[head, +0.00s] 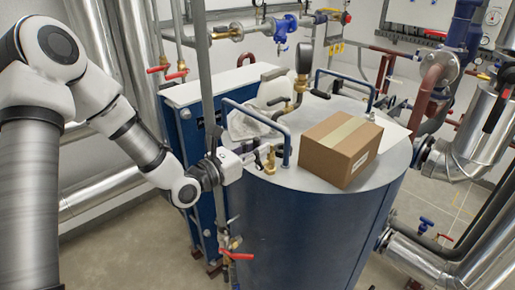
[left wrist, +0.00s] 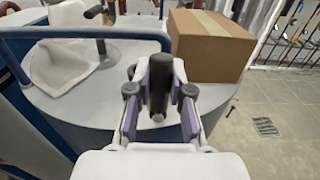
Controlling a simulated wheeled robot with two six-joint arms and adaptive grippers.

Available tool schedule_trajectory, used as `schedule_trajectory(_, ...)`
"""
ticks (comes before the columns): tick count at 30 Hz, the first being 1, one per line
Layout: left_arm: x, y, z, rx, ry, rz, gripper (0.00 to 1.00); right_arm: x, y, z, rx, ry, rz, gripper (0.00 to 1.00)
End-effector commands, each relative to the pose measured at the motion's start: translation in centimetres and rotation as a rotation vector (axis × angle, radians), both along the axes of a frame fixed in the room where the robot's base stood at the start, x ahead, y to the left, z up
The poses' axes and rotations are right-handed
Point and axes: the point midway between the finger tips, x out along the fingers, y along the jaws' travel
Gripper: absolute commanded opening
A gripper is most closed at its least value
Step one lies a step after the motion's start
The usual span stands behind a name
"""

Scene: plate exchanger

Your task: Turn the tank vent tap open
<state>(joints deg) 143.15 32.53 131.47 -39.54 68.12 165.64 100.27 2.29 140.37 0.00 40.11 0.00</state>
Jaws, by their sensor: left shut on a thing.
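The tank vent tap (head: 270,160) is a small brass fitting on the near left part of the round tank's grey top. My left gripper (head: 253,156) reaches it from the left, low over the tank's rim. In the left wrist view, the fingers of my left gripper (left wrist: 159,98) are closed around a dark, upright, rounded piece (left wrist: 157,80), which seems to be the tap's handle. The fingers and the small size in the head view hide much of the tap, and its turn angle cannot be read. My right gripper is not in view.
A cardboard box (head: 341,148) stands on the tank top (head: 306,178), right of the tap. A blue rail handle (head: 287,150) stands close beside the tap. A vertical pipe (head: 204,70) rises near my left wrist.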

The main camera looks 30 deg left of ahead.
Motion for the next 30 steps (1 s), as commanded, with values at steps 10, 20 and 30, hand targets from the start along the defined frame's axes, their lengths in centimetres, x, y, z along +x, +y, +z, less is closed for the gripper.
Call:
schedule_trajectory(10, 0.1, 0.1, 0.2, -0.003, -0.005, 0.003, 0.47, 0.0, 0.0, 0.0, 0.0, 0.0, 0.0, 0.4)
schedule_trajectory(20, -0.1, 0.1, 0.1, -0.002, -0.002, 0.003, 0.47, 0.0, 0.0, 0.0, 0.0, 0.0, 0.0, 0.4)
schedule_trajectory(30, -4.5, 1.8, 0.2, -0.012, -0.004, 0.006, 0.47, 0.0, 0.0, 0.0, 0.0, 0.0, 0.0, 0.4)
